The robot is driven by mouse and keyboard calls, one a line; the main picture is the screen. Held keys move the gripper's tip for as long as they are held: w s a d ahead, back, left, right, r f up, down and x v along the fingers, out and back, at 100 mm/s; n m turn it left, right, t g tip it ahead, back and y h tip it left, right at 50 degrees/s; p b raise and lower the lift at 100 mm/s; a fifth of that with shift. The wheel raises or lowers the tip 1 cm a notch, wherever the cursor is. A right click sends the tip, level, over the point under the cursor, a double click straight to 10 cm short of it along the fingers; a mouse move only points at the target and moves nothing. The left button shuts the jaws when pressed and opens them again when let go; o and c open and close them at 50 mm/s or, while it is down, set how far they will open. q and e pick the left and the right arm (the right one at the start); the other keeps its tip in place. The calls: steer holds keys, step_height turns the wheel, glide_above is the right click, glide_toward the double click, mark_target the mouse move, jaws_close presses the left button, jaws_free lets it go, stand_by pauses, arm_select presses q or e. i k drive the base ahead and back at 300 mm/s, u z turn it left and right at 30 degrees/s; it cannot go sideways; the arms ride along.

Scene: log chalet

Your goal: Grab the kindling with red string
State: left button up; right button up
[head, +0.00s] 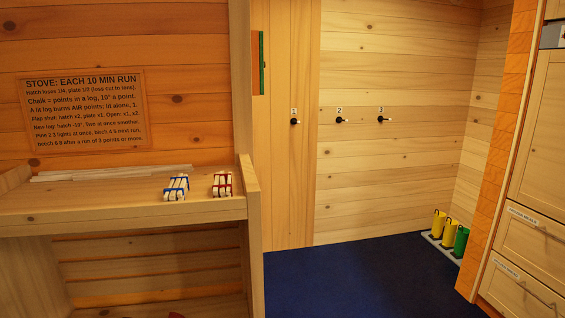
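The kindling with red string (222,184) is a small pale bundle tied with red string. It lies on the wooden shelf (120,212) near the shelf's right end. Another small bundle with blue string (177,187) lies just to its left, a small gap apart. Neither of my grippers shows clearly in the head view. A small dark red shape at the bottom edge is cut off, and I cannot tell what it is.
Loose pale sticks (110,172) lie at the back of the shelf. An upright side board (251,235) bounds the shelf on the right. Blue floor (360,280) is clear beyond. Yellow and green cylinders (450,232) stand by the right wall near drawers (530,245).

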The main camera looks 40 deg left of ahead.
mark_target(221, 188)
steer(key=i, duration=1.9)
steer(key=u, duration=2.75)
